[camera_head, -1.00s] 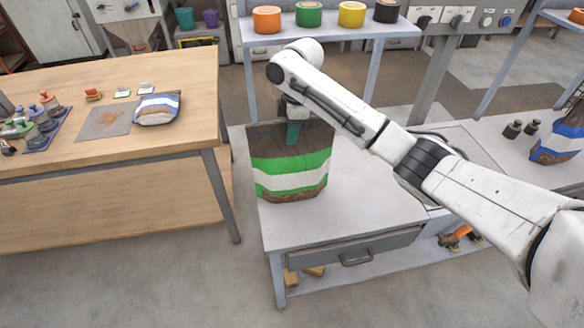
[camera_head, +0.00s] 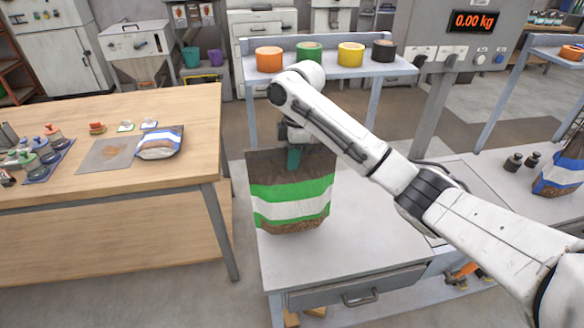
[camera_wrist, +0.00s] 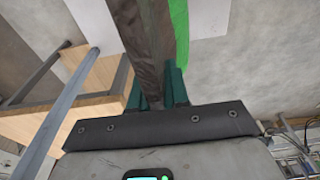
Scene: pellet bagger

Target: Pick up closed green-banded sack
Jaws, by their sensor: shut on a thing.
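The green-banded sack (camera_head: 290,210) is dark brown with green and white bands, and its top edge looks flat and closed. It is upright at the left end of the grey workbench (camera_head: 350,248). Whether its bottom touches the bench or hangs just above it, I cannot tell. My gripper (camera_head: 293,160) is shut on the sack's top edge from above, with teal fingers on it. In the wrist view the sack (camera_wrist: 150,40) runs between the fingers of my gripper (camera_wrist: 160,90), and its lower part is out of view.
Tape rolls in orange (camera_head: 269,59), green (camera_head: 309,58), yellow (camera_head: 350,55) and black stand on the shelf behind. A blue-banded sack (camera_head: 160,143) lies on the wooden table (camera_head: 120,172) at left; another (camera_head: 565,172) stands at right near dark weights (camera_head: 521,161). A display (camera_head: 473,21) reads 0.00 kg.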

